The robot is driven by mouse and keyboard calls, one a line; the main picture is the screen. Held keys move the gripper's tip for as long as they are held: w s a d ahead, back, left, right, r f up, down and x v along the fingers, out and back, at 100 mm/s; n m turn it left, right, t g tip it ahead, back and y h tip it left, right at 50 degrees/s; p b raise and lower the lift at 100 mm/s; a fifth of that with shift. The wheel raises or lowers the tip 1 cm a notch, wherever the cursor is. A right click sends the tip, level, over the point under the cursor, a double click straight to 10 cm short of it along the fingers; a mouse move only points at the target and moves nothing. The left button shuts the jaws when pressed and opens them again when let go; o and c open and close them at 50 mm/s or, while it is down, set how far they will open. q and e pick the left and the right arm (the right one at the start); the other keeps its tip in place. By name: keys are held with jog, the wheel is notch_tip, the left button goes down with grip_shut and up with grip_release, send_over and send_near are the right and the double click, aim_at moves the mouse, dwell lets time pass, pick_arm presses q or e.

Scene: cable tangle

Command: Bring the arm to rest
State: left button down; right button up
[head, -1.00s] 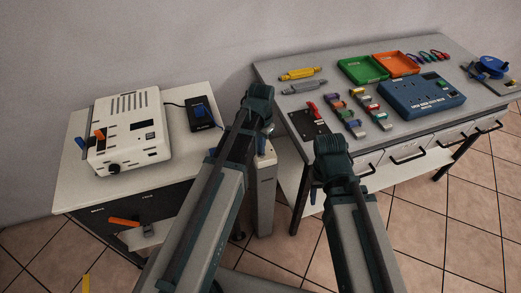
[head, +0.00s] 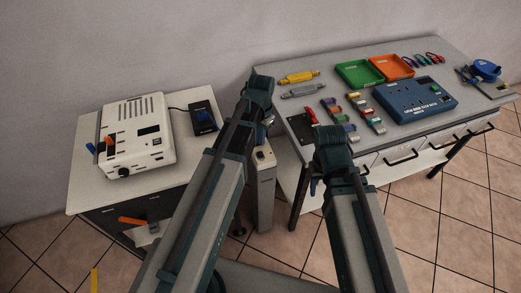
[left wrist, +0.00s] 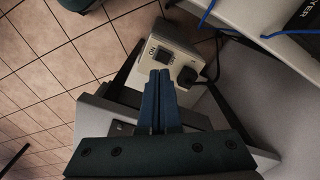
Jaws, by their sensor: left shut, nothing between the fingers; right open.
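My left gripper (left wrist: 160,98) shows in the left wrist view with its two dark blue fingers together and nothing between them. Its tips point toward a pale post (left wrist: 174,60) that has a black switch (left wrist: 164,55) and a black plug on top; I cannot tell the gap between them. In the head view my left arm reaches up the middle, and its gripper is hidden behind the arm. The post (head: 263,190) stands just right of that arm. My right arm is folded at the right of centre, and its gripper is hidden behind it.
A pale side table (head: 85,180) at left bears a white instrument (head: 138,130) and a black box (head: 203,117). A grey bench (head: 440,50) at right holds trays, a blue panel (head: 405,100) and coloured connectors. Tiled floor lies in front of the bench.

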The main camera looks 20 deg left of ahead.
dwell(0.4)
pick_arm(q)
jog(key=s+d+r+n+y+p, duration=0.1)
jog(key=s+d+r+p, duration=0.1)
jog(key=s+d, duration=0.8)
jog(key=s, duration=0.4)
jog(key=shift+s+d, duration=0.15)
jog(key=shift+d, duration=0.1)
jog(key=shift+r+n, duration=0.1)
jog(key=shift+n, duration=0.2)
jog(key=w+a+r+n+p, duration=0.1)
jog(key=w+a+n, duration=0.2)
jog(key=n, duration=0.6)
jog(key=w+a+r+n+p, duration=0.2)
jog(key=w+a+n, duration=0.2)
jog(key=n, duration=0.6)
jog(key=w+a+r+n+h+p, duration=0.1)
jog(key=w+a+r+n+p, duration=0.1)
jog(key=w+n, duration=0.5)
jog(key=shift+a+n, duration=0.7)
jog(key=shift+n, duration=0.5)
